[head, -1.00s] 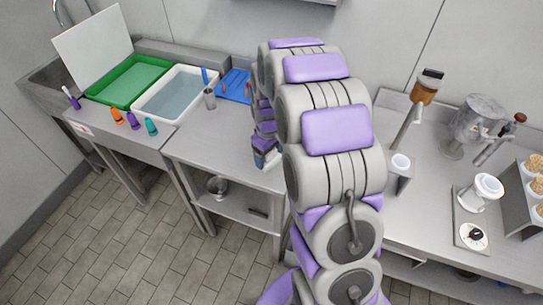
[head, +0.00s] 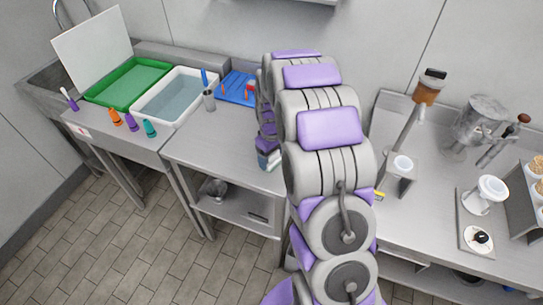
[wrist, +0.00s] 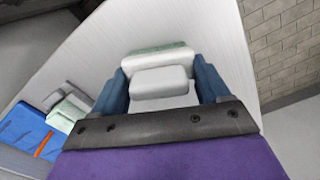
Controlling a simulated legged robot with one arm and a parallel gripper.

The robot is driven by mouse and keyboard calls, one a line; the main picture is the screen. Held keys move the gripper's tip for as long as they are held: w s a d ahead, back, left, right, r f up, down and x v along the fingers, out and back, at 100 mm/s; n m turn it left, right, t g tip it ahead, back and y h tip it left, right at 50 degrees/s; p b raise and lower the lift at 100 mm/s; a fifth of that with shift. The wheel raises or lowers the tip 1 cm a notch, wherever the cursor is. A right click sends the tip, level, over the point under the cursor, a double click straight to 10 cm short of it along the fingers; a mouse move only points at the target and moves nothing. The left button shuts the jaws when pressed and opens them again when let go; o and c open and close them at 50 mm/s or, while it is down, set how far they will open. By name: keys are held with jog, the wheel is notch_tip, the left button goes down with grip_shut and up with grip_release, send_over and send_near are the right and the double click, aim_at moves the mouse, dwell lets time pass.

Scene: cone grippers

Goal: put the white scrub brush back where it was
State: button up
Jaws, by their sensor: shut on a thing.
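The white scrub brush (wrist: 160,83), a white block with a pale green strip along its far side, sits between the two blue fingers of my gripper (wrist: 160,88) in the wrist view. The fingers are shut on it, one at each side. A pale metal worktop lies beyond it; I cannot tell whether the brush touches it. In the head view my gripper (head: 268,158) is over the right part of the left worktop, and the arm hides most of the brush.
A similar white and green block (wrist: 68,110) lies beside a blue tray (wrist: 22,128) in the wrist view. The front worktop (head: 205,145) is clear.

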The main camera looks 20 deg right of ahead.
jog(key=o, duration=1)
jog(key=shift+r, duration=0.1)
notch_tip(320, 180, up, 11)
jog(key=p, duration=0.3)
jog(key=s+a+r+m, duration=0.1)
jog(key=s+a+r, duration=0.35)
jog(key=s, duration=0.45)
jog(key=s+a+r+m, duration=0.1)
jog(key=s+a+r, duration=0.2)
jog(key=s+r, duration=0.35)
jog(key=s+a+f+m+g, duration=0.1)
jog(key=s+a+m, duration=0.1)
jog(key=s, duration=1.9)
jog(key=shift+s+a+g, duration=0.15)
jog(key=shift+a+g, duration=0.25)
jog(key=shift+a, duration=0.15)
jog(key=shift+f, duration=0.1)
